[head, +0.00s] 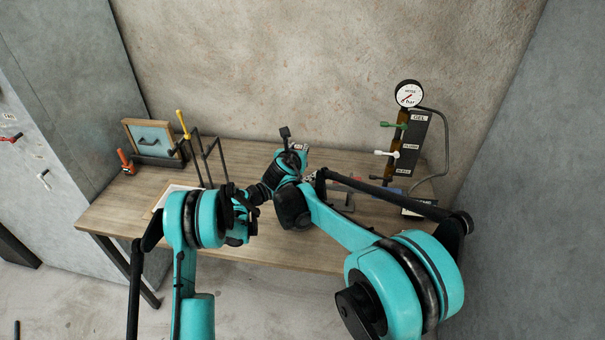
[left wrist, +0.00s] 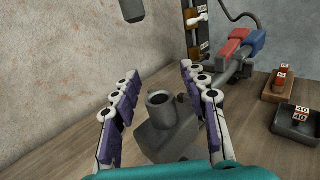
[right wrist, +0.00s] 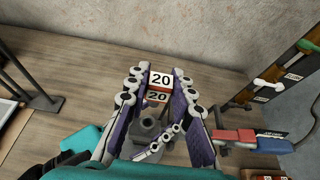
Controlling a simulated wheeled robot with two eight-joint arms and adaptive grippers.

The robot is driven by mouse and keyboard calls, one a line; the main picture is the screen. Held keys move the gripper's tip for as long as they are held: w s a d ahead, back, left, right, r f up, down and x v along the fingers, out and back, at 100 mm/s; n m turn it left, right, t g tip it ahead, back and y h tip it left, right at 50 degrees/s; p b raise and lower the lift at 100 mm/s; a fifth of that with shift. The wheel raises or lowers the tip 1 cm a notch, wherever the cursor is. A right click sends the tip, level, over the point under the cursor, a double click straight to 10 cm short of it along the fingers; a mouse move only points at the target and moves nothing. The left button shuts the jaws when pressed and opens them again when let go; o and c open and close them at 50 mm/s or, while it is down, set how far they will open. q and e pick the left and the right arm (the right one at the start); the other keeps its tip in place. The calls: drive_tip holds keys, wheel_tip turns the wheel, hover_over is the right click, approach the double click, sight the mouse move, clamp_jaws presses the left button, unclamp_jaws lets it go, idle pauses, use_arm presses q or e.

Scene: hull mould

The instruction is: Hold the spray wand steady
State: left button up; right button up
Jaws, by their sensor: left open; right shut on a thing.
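My left gripper (left wrist: 160,70) is open, with one finger on each side of the grey body; I see no clear contact. My right gripper (right wrist: 158,76) is shut on a block labelled 20 (right wrist: 160,82), just beyond the grey body. In the head view my arms hide most of the wand.
The gauge board (head: 408,150) stands at the back right, and a dark frame (head: 212,160) at the left. The table's front is clear.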

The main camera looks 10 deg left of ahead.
use_arm(q)
drive_tip(key=shift+c, duration=0.3)
clamp_jaws()
idle(0.4)
drive_tip(key=shift+c, duration=0.4)
unclamp_jaws()
drive_tip(key=c, duration=0.9)
drive_tip(key=shift+o, duration=0.2)
drive_tip(key=o, duration=1)
drive_tip(key=shift+c, duration=0.2)
